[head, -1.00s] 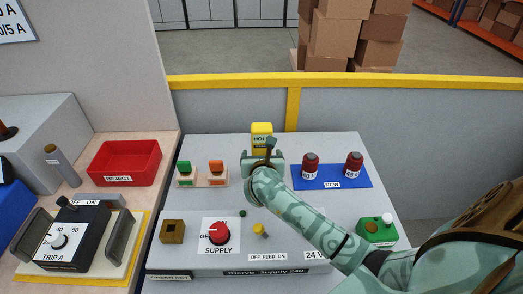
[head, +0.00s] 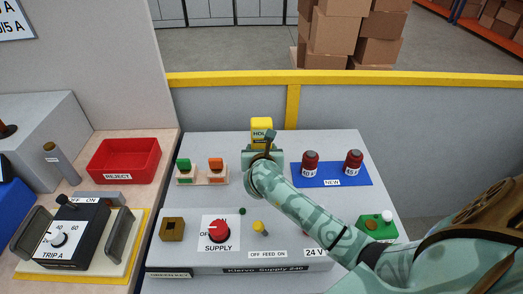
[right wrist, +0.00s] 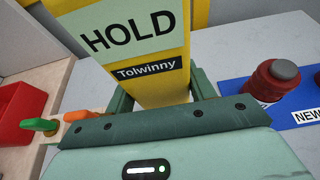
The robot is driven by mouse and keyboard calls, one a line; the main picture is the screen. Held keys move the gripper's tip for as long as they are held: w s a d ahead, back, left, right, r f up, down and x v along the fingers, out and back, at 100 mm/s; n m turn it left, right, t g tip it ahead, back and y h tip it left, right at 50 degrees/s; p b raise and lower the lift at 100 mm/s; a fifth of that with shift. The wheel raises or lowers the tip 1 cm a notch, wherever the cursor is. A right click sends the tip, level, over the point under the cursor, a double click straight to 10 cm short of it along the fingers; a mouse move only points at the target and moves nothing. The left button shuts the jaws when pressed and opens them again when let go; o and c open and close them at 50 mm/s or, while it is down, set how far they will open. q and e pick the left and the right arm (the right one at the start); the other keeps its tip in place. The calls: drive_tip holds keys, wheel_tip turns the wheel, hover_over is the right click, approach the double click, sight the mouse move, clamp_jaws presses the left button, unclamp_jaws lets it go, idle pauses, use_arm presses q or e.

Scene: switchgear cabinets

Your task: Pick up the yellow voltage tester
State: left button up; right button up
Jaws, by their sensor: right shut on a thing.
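The yellow voltage tester (head: 261,124) stands upright at the back of the grey panel top, with a pale label reading HOLD. In the right wrist view the tester (right wrist: 158,90) fills the space between the fingers, with a dark Tolwinny plate on its face. My right gripper (head: 262,150) is shut on the tester, with one green finger on each side. The gripper and arm hide the tester's lower part, so I cannot tell if its base touches the panel. My left gripper is not in view.
Green and orange pieces sit in a holder (head: 202,181) left of the gripper. Two red cylinders stand on a blue mat (head: 333,175) to the right. A red REJECT tray (head: 124,160) is further left. A red supply knob (head: 219,232) is in front. A grey wall (head: 400,115) rises behind.

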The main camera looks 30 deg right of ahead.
drive_tip(key=s+a+r+p, duration=0.1)
drive_tip(key=a+r, duration=1.1)
drive_tip(key=a, duration=0.2)
drive_tip(key=shift+s, duration=0.35)
drive_tip(key=shift+r+p, duration=0.1)
drive_tip(key=shift+p, duration=0.2)
wheel_tip(320, 180, up, 7)
drive_tip(key=p, duration=0.5)
